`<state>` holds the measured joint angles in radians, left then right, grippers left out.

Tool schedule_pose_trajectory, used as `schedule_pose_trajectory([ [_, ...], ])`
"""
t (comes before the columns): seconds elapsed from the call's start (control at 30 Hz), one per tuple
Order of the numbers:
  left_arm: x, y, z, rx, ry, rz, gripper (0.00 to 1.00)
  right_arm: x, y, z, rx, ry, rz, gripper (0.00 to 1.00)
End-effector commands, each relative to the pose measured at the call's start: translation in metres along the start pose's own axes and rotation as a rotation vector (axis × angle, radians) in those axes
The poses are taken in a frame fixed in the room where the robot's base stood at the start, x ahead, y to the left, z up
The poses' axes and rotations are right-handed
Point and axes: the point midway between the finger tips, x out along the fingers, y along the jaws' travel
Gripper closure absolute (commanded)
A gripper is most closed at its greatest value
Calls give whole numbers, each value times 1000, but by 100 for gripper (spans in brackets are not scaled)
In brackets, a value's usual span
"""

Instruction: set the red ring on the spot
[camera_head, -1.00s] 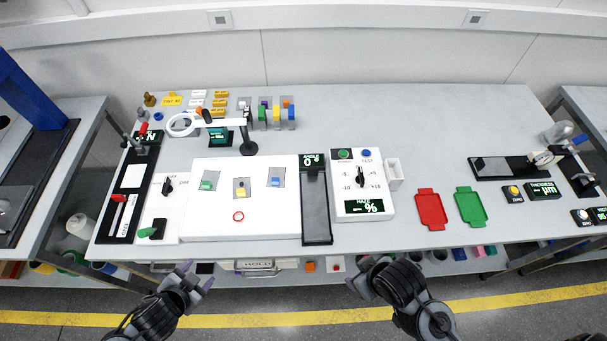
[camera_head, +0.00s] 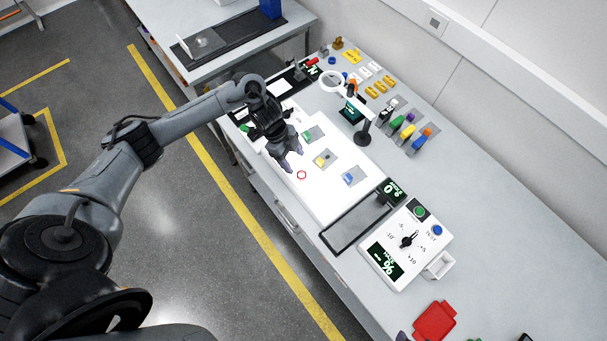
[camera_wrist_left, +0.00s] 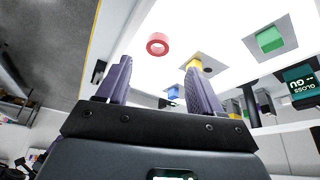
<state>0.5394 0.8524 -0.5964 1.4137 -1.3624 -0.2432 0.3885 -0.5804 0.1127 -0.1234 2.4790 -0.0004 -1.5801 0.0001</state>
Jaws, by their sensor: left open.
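The red ring (camera_head: 301,175) lies flat on the lit white panel (camera_head: 335,205), near its front edge. It also shows in the left wrist view (camera_wrist_left: 158,44), beyond the fingertips. My left gripper (camera_head: 291,166) is open and empty, close to the ring and above the panel. In the left wrist view its purple fingers (camera_wrist_left: 158,75) are spread, with the ring ahead of the gap. A grey plate with a yellow block (camera_wrist_left: 194,64) and a dark round dot (camera_wrist_left: 207,70) is nearby; I cannot tell whether that dot is the spot. Only a fingertip, seemingly of my right gripper (camera_head: 402,336), shows at the bottom edge.
A green block (camera_head: 308,135) and a blue block (camera_head: 348,177) sit on grey plates on the panel. A ring-headed magnifier (camera_head: 333,81) on a stand is behind. A white dial box (camera_head: 407,243) and a red tray (camera_head: 434,321) are to the right.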

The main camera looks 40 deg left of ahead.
Motion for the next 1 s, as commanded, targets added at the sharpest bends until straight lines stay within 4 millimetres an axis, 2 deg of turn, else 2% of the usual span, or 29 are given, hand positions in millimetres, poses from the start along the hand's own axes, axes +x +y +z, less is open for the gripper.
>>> schedule_pose_trajectory([
  [0.33,23,3,1,0,-1,2,34,-3,2,0,0,-1,3,39],
  [0.63,60,5,3,0,-1,0,34,-6,4,-1,-9,-1,12,39],
  [1.0,67,5,4,2,-2,-1,35,-6,4,-1,-7,-1,11,39],
])
